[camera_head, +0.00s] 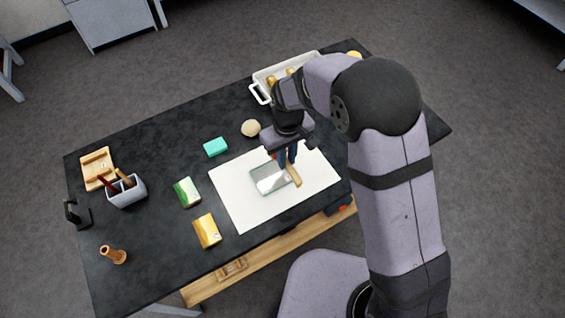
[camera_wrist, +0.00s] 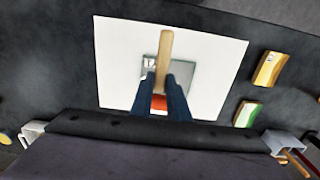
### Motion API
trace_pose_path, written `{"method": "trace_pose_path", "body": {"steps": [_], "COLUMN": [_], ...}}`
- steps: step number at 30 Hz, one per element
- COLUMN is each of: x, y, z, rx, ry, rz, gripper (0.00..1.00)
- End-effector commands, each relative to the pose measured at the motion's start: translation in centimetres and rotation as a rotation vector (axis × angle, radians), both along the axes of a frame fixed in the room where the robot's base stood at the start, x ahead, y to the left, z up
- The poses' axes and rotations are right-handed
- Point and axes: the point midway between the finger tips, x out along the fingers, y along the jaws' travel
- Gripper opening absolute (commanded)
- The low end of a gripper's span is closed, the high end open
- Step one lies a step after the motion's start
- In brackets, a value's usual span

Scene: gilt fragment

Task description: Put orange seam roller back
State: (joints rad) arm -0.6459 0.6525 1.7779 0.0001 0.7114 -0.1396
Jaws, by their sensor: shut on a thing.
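The seam roller has a light wooden handle (camera_head: 295,178) and an orange end. My gripper (camera_head: 287,163) is shut on it over the white sheet (camera_head: 236,198). In the wrist view the handle (camera_wrist: 165,55) sticks out beyond the dark blue fingers (camera_wrist: 162,85), and the orange end (camera_wrist: 158,103) shows between them. A glass pane (camera_head: 267,181) lies on the sheet, just left of the handle; the wrist view shows it (camera_wrist: 185,78) partly behind the roller. I cannot tell how high the roller is above the pane.
A wooden rack (camera_head: 97,163) and a grey holder with brushes (camera_head: 126,194) stand at the left. A white tray (camera_head: 259,92) is at the back.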

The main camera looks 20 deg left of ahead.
Motion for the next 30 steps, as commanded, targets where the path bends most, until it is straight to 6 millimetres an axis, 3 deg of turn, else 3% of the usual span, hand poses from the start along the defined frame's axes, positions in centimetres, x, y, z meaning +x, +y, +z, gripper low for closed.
{"method": "trace_pose_path", "body": {"steps": [8,16,21,30], "x": [0.8,3.1,7.2,14.1], "y": [-1.1,-5.7,-8.3,-11.3], "z": [-1.1,-5.8,-7.9,-8.1], "rx": [-0.002,-0.005,-0.005,-0.006], "ry": [0.002,0.006,0.006,0.007], "rz": [-0.031,-0.151,-0.244,-0.335], "gripper": [0.0,0.0,0.0,0.0]}}
